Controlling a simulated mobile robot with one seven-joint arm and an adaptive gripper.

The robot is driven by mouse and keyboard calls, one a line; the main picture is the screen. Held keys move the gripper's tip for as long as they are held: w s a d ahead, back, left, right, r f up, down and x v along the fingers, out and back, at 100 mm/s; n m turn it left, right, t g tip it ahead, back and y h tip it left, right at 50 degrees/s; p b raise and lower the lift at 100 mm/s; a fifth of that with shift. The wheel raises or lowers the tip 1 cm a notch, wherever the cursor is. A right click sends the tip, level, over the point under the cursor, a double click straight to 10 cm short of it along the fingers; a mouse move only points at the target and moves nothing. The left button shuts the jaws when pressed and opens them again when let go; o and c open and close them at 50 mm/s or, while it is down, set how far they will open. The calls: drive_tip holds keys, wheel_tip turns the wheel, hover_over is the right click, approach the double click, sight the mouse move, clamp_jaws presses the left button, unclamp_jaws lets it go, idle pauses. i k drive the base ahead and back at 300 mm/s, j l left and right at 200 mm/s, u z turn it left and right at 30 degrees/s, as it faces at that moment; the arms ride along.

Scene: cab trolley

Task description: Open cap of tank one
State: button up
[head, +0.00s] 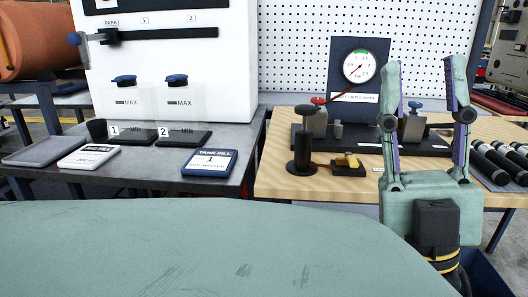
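Tank one (126,105) is a whitish translucent tank with a dark blue cap (125,80), standing on the grey bench at the left. The cap sits on top of the tank and looks closed. A label "1" (115,130) is at its foot. Tank two (180,105) stands just right of it, with its own blue cap (176,80) on and a label "2" (165,132). My gripper (422,75) is at the right, pointing up, with its two fingers wide apart. It is open and empty, far right of tank one and touching nothing.
A card reading "TANK FILL 1" (209,161), a white device (89,156) and a grey pad (45,149) lie in front of the tanks. A gauge panel (359,67) and a black plunger (303,150) stand on the wooden bench. A slider rail (160,35) is above the tanks.

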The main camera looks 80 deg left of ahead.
sight(119, 78)
drive_tip(key=j+u, duration=0.1)
drive_tip(key=u, duration=0.8)
drive_tip(key=j+u, duration=0.15)
drive_tip(key=u, duration=0.25)
drive_tip(key=j+u, duration=0.1)
drive_tip(key=u, duration=0.35)
drive_tip(key=j+u, duration=0.1)
drive_tip(key=u, duration=0.8)
drive_tip(key=i, duration=0.05)
